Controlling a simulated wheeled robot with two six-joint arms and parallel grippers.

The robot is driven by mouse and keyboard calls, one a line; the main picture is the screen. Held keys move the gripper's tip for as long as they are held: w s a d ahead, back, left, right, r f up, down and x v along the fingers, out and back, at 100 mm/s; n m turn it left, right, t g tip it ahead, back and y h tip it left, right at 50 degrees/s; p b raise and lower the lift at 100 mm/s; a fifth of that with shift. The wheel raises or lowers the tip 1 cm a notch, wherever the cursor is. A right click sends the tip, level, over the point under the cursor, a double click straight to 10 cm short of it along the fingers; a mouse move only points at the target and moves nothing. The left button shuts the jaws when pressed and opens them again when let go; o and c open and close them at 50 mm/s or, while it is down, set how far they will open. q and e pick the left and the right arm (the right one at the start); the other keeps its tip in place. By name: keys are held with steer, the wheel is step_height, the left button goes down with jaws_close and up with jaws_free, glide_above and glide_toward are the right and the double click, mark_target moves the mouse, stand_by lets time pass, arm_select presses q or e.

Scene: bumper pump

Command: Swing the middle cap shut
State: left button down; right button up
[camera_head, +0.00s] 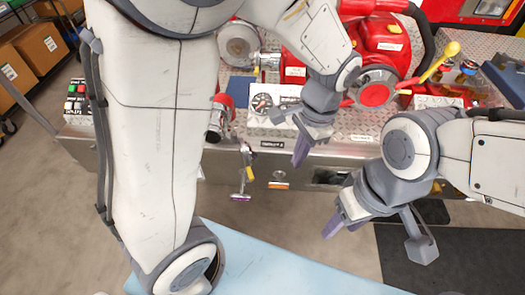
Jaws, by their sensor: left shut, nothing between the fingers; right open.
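Several round fittings show on the pump panel: a silver round one (238,45) at the upper left, a red one with a silver ring (217,122) below it, and a red disc-faced one (374,88) to the right. I cannot tell for certain which is the middle cap, or whether its opening is covered. My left gripper (302,150) is shut and empty, pointing down in front of the panel's front edge, left of and below the red disc. My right gripper (343,224) is open and empty, lower and to the right, over the floor in front of the bumper.
A gauge box (262,102) sits behind my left gripper. Small handles hang from the front edge, one purple-ended (240,196) and one orange (279,184). A yellow-tipped lever (440,62) rises at right. Cardboard boxes (40,47) stand at the far left.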

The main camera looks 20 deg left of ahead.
arm_select(q)
steer(key=w+a+f+m+g+y, duration=0.1)
steer(key=w+a+f, duration=0.4)
steer(key=w, duration=0.3)
steer(key=s+a+f+p, duration=0.2)
steer(key=s+a+f, duration=0.2)
steer(key=f, duration=0.6)
steer(key=shift+a+f+p, duration=0.2)
steer(key=shift+a+p, duration=0.1)
steer(key=shift+a, duration=0.7)
